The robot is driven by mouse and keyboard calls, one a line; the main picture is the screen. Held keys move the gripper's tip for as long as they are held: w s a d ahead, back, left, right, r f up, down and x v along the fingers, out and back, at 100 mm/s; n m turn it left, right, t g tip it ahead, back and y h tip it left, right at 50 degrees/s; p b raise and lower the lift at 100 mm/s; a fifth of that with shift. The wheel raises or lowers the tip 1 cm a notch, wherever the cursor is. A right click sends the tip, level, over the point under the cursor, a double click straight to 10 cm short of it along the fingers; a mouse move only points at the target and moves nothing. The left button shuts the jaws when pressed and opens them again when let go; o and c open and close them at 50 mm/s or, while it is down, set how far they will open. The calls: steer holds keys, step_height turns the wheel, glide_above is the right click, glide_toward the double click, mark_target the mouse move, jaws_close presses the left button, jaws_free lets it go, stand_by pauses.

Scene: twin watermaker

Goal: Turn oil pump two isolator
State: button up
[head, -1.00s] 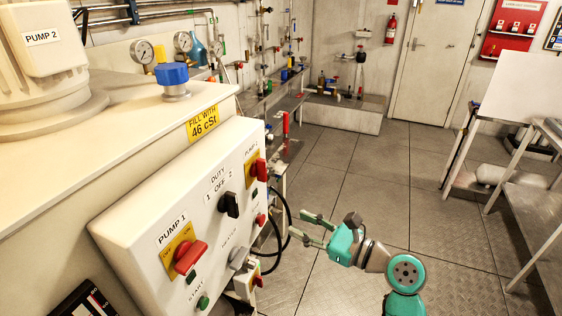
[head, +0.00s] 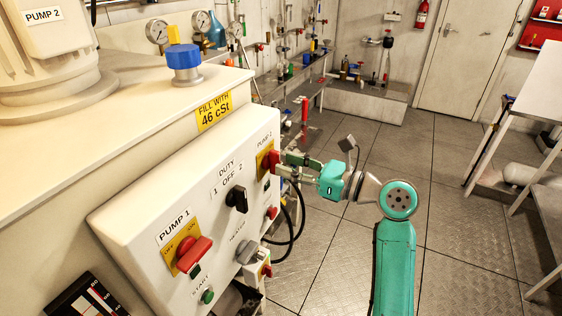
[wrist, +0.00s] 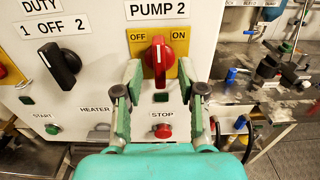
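The pump two isolator is a red rotary handle on a yellow OFF/ON plate under the PUMP 2 label. It shows in the wrist view (wrist: 159,56) with its handle roughly upright between the OFF and ON marks, and at the right end of the white panel in the head view (head: 270,162). My gripper (wrist: 160,75) is open, with one finger on each side of the handle's lower part. In the head view my gripper (head: 284,164) is right at the isolator. Whether the fingers touch the handle I cannot tell.
On the same white panel (head: 140,225) are the red PUMP 1 isolator (head: 194,255), the black DUTY switch (head: 237,198) and the red STOP button (wrist: 163,131). Black cables (head: 296,235) hang below my gripper. Open floor (head: 400,180) lies to the right.

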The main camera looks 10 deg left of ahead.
mark_target(275, 163)
steer(key=shift+x, duration=1.4)
jaws_close()
